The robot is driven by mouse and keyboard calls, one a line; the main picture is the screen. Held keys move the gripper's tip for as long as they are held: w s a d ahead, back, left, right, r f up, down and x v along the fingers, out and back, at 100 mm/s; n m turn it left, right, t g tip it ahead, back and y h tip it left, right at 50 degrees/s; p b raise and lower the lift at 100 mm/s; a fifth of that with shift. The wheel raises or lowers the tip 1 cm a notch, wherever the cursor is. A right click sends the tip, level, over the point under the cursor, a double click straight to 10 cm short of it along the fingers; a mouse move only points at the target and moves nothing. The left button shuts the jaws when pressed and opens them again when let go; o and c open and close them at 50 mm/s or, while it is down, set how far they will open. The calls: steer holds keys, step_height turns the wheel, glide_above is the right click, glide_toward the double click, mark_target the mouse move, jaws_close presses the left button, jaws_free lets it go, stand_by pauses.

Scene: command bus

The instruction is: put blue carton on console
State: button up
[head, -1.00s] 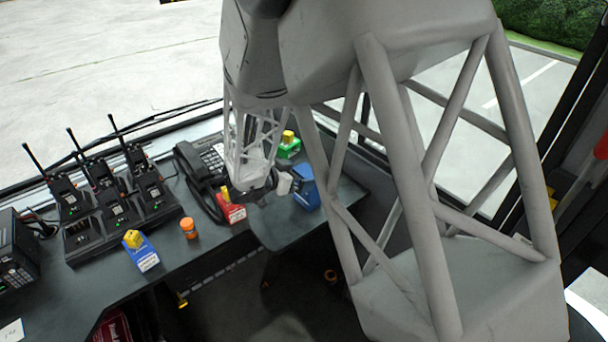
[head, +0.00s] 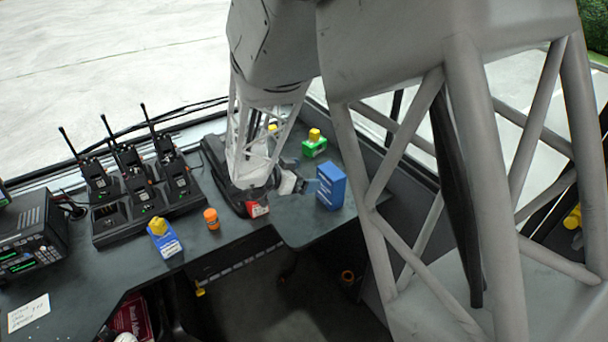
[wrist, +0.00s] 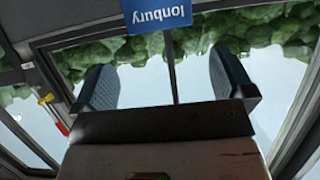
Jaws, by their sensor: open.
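The blue carton (head: 331,187) stands upright near the right end of the dark console top (head: 225,240) in the head view. A blue panel with upside-down white lettering (wrist: 160,14), probably the carton, shows at the top edge of the wrist view, ahead of my fingers. My gripper (head: 302,186) is just left of the carton and points toward it. Its two fingers are spread apart and empty in the wrist view (wrist: 165,82). I cannot tell the exact gap to the carton.
An orange bottle (head: 211,218), a smaller blue-and-yellow box (head: 166,240) and charging radios (head: 130,208) are left.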

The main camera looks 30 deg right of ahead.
steer(key=shift+w, duration=0.1)
stand_by(0.4)
steer(key=w+a+r+n+t+y, duration=0.5)
steer(key=w+a+r+t, duration=0.1)
steer(key=r+t, duration=0.25)
steer(key=s+a+r+n+t+y, duration=0.25)
steer(key=a+r+n+y, duration=0.4)
steer(key=a, duration=0.45)
steer(key=s+a+r+n+g+y, duration=0.1)
steer(key=s+n+g, duration=0.2)
steer(key=s, duration=0.9)
steer(key=s+a+r+n+g, duration=0.1)
steer(key=s+g, duration=0.4)
steer(key=s, duration=0.8)
steer(key=shift+a+r+n+y, duration=0.2)
steer(key=shift+r+n+y, duration=0.2)
steer(key=shift+n, duration=0.75)
steer(key=shift+s, duration=0.1)
